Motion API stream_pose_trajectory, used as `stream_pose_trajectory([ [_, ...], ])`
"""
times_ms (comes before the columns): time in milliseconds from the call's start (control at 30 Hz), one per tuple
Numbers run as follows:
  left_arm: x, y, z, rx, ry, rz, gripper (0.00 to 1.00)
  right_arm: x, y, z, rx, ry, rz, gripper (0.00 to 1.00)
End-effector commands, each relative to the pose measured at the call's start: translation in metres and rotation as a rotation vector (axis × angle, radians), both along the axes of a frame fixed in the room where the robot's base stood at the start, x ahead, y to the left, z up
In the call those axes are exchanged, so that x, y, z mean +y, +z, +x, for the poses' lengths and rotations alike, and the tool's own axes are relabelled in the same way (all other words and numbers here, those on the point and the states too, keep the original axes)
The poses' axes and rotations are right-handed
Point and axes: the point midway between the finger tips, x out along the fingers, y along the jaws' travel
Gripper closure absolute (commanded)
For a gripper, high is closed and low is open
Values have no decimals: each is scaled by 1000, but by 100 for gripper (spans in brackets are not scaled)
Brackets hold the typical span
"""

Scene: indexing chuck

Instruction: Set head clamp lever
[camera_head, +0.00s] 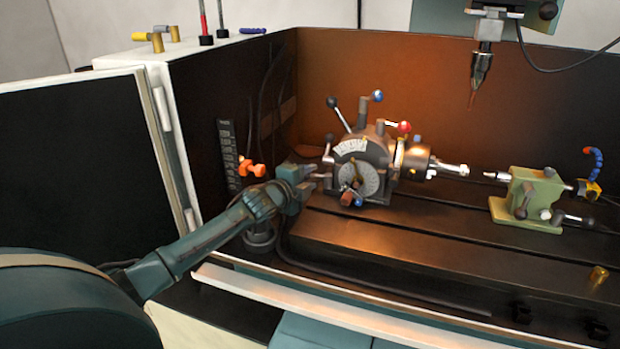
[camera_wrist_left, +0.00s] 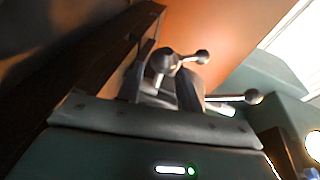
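The indexing head (camera_head: 352,150) stands on the dark machine table, with a graduated dial (camera_head: 358,181) on its front. Several levers stick out of it: a black-knobbed one (camera_head: 332,102), a blue-knobbed one (camera_head: 377,96), a red-knobbed one (camera_head: 404,127) and a grey-balled one (camera_head: 328,158) on its left side. I cannot tell which is the clamp lever. My left gripper (camera_head: 318,178) is just left of the head, fingers apart. In the left wrist view, a grey ball-ended lever (camera_wrist_left: 202,57) shows at the fingertips (camera_wrist_left: 163,75); contact is unclear. My right gripper is out of view.
A chuck (camera_head: 417,160) is on the head's right side. A green tailstock (camera_head: 530,197) stands farther right, and a spindle with a tool (camera_head: 482,68) hangs above. The enclosure's left wall and open door (camera_head: 75,150) flank my left arm.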

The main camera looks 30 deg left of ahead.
Motion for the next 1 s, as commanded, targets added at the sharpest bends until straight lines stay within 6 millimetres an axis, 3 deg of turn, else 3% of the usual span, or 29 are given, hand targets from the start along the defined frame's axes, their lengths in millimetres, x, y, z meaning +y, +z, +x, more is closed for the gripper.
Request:
stream_pose_trajectory([
  [400, 0, -1, 8, 0, -1, -1, 64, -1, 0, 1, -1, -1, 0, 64],
  [833, 0, -1, 7, 0, 0, 0, 98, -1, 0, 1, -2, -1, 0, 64],
  [1000, 1, -1, 7, 0, 1, 0, 100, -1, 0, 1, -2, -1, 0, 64],
])
